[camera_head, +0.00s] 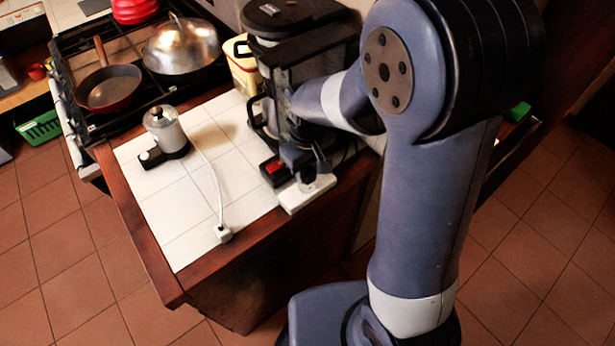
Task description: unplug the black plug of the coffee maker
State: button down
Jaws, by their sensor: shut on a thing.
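The coffee maker (310,68) is a tall black machine at the back right of the tiled counter. A white power strip (303,196) lies at the counter's front right edge. My gripper (308,168) points down just above the strip and is shut on a small dark thing that looks like the black plug. My fingers mostly hide the plug, and I cannot tell whether its pins are in the strip. My arm covers part of the coffee maker and the counter's right side.
A small silver appliance (164,130) stands on the left of the counter; its white cable runs to a loose white plug (223,234) at the front edge. A red switch on a black base (273,168) is beside the strip. The stove holds a pan (109,88) and a domed lid (181,45).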

jog(key=shift+r+p, duration=1.05)
jog(key=shift+r, duration=0.4)
jog(key=shift+a, duration=0.1)
